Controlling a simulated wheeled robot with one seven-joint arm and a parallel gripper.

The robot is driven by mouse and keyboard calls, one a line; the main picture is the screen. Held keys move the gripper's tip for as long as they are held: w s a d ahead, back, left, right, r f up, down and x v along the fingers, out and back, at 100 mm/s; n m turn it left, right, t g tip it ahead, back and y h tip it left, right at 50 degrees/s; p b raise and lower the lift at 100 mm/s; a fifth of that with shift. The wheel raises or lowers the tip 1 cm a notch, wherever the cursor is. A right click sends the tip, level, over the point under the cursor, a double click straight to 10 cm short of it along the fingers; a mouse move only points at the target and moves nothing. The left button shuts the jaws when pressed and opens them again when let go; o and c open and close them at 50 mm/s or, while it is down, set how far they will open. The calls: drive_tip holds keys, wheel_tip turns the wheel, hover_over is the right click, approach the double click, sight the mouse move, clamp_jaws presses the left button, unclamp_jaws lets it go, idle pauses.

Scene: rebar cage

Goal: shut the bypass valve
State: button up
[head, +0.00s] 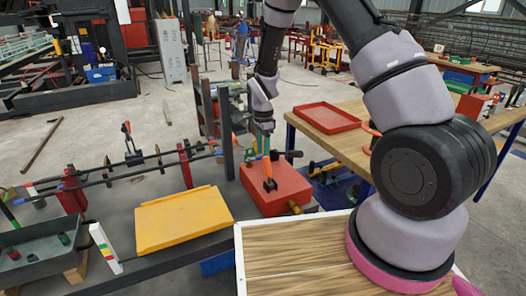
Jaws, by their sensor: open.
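My gripper (262,140) hangs at the end of my arm, pointing down, directly above a red block-shaped unit (283,197). An orange lever (268,172) stands roughly upright on this unit, just under my fingers. The jaws are open; whether a finger touches the lever is too small to tell. A dark fitting shows at the unit's right side and a brass-coloured one (294,207) at its front. No readable label shows which one is the bypass valve.
A yellow tray-like plate (182,218) lies left of the red unit, with a dark post (226,130) behind. Thin rods run across the bench at left. A grey bin (40,250) stands at lower left. A red tray (326,118) lies on the wooden table behind right.

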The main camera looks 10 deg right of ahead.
drive_tip(key=shift+f, duration=0.1)
clamp_jaws()
idle(1.4)
